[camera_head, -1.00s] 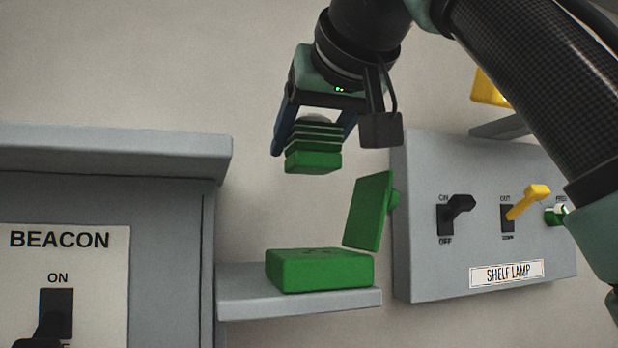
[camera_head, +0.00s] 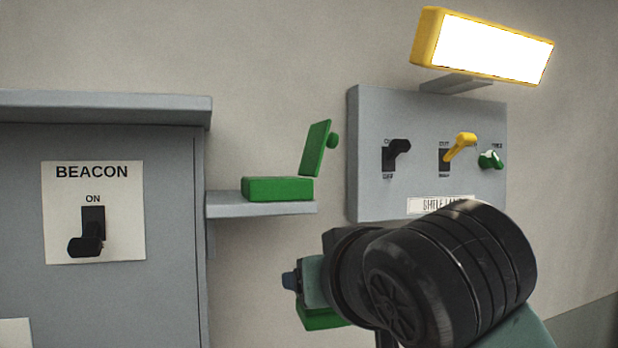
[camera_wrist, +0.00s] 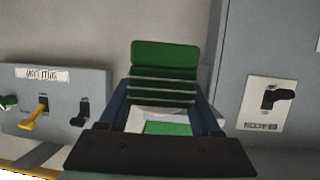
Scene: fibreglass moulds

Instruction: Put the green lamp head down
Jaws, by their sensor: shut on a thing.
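The green lamp head (camera_head: 320,319) is in my gripper, low in the head view, below and right of the small shelf in the picture. My wrist and arm hide much of it there. In the wrist view the ribbed green lamp head (camera_wrist: 165,57) sits between the fingers of my gripper (camera_wrist: 160,108), which is shut on it. In the head view the fingers are mostly hidden. A green box (camera_head: 277,189) with a tilted green lid (camera_head: 316,148) sits on the grey shelf (camera_head: 262,206).
The grey cabinet with the BEACON switch (camera_head: 87,232) stands at the left. The grey SHELF LAMP panel (camera_head: 427,180) carries black, yellow and green levers. A lit yellow lamp (camera_head: 485,48) is above it. The shelf's top is largely taken by the green box.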

